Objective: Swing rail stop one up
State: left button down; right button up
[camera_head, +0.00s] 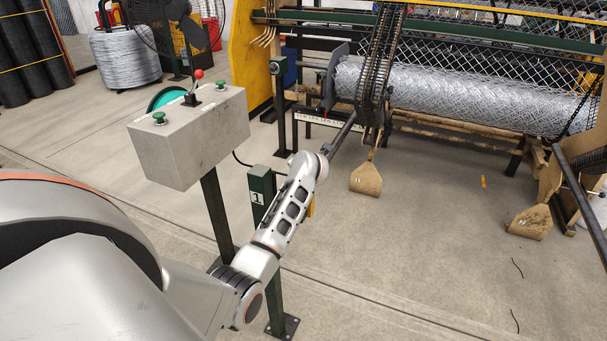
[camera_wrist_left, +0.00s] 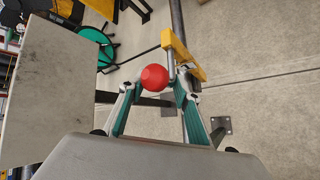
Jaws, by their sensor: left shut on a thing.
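The green post marked 1 (camera_head: 258,197) stands on the floor behind my left arm in the head view. A small yellow part (camera_head: 310,207) shows just past my arm there; the rest of it is hidden. In the left wrist view, a yellow bar (camera_wrist_left: 184,56) lies beside a red ball knob (camera_wrist_left: 154,77). My left gripper (camera_wrist_left: 157,84) is shut on this red knob, with a finger on each side. The head view hides this gripper behind my arm. I cannot tell the stop's exact tilt. My right gripper is not in view.
A grey control box (camera_head: 190,140) with green buttons and a red-knobbed lever stands left of my arm. A dark rail (camera_head: 342,134) runs from near my wrist toward the weaver's mesh roll (camera_head: 460,95). A second green post (camera_head: 279,110) stands farther back. The floor at right is mostly clear.

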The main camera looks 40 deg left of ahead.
pick_arm(q)
jog(key=shift+w+a+r, duration=0.2)
jog(key=shift+a+r, duration=0.2)
jog(key=shift+r, duration=0.4)
jog(key=c, duration=1.8)
grip_release()
jog(key=shift+d+f, duration=0.1)
jog(key=shift+f, duration=0.05)
jog(key=shift+s+d+f, duration=0.1)
jog(key=shift+d+f, duration=0.1)
jog(key=shift+f, duration=0.05)
jog(key=v, duration=1.2)
